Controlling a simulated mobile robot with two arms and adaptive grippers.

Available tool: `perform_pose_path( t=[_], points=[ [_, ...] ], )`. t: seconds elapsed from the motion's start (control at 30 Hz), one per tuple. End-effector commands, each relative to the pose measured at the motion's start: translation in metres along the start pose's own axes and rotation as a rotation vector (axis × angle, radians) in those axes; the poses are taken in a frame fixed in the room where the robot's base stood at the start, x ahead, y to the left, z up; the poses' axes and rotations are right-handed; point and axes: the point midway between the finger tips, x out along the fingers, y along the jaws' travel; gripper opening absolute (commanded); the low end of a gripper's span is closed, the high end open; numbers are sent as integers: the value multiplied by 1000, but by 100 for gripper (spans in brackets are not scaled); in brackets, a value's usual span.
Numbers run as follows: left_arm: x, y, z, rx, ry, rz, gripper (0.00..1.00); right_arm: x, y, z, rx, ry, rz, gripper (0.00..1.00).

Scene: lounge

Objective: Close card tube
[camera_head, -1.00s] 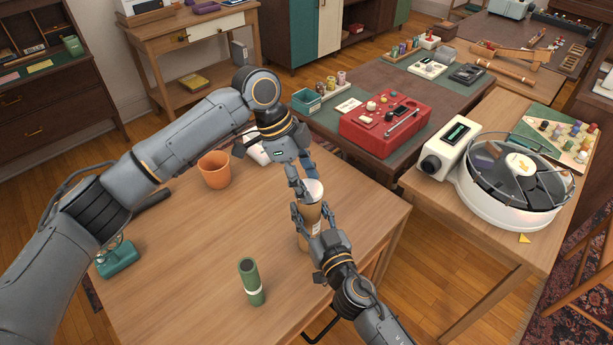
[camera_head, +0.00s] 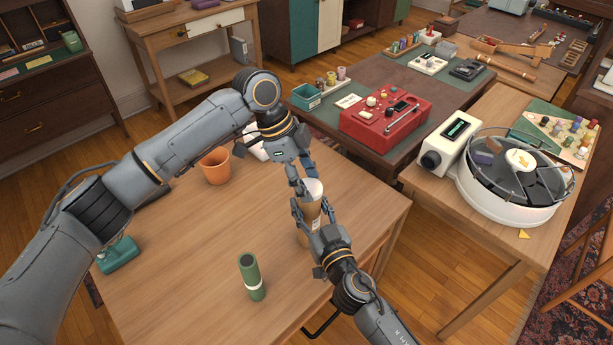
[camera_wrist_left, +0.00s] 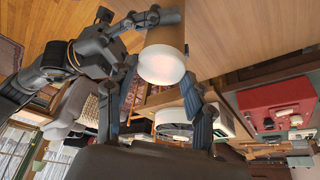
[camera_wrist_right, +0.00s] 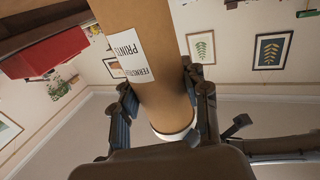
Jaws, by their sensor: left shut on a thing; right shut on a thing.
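The card tube (camera_head: 303,239) is brown and stands roughly upright near the right edge of the wooden table. Its white cap (camera_head: 313,188) is at the top end, also seen in the left wrist view (camera_wrist_left: 162,65). My left gripper (camera_head: 306,181) comes from above and is shut on the cap. My right gripper (camera_head: 313,208) is shut on the tube's upper part, just below the cap. The right wrist view shows the tube (camera_wrist_right: 160,90) between the fingers, with a white printed label (camera_wrist_right: 130,57). I cannot tell how far the cap is seated.
On the table (camera_head: 190,285) stand a green cylinder with a white band (camera_head: 251,277), an orange pot (camera_head: 215,166) and a teal object (camera_head: 118,255). A red device (camera_head: 386,121) is on a desk behind. A round white machine (camera_head: 512,190) stands on the right table.

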Motion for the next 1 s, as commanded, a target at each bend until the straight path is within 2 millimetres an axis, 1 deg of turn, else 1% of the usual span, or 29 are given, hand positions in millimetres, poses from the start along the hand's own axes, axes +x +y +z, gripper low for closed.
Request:
perform_pose_path(
  t=[0.03, 0.07, 0.1, 0.17, 0.2, 0.47, 0.57, 0.67, 0.73, 1.0],
  points=[
    [1, 0, 0, 0, 0, 0, 40, 0, 0, 0, 0, 1, 0, 0],
    [1, 0, 0, 0, 0, 0, 57, 0, 0, 0, 0, 1, 0, 0],
    [1, 0, 0, 0, 0, 0, 65, 0, 0, 0, 0, 1, 0, 0],
    [1, 0, 0, 0, 0, 0, 77, 0, 0, 0, 0, 1, 0, 0],
    [1, 0, 0, 0, 0, 0, 79, 0, 0, 0, 0, 1, 0, 0],
    [0, 0, 0, 0, 0, 0, 79, 0, 0, 0, 0, 1, 0, 0],
    [-3, 0, 0, 0, 1, -1, 79, 0, 0, 0, 0, 1, 0, 0],
    [-15, -1, 0, 0, 1, -2, 79, 0, 0, 0, 0, 1, 0, 0],
    [-27, -1, 0, 1, 1, -4, 79, 0, 0, 0, 0, 1, 0, 0],
    [-85, -1, 0, -1, 1, -3, 79, 0, 0, 0, 0, 1, 0, 0]
  ],
)
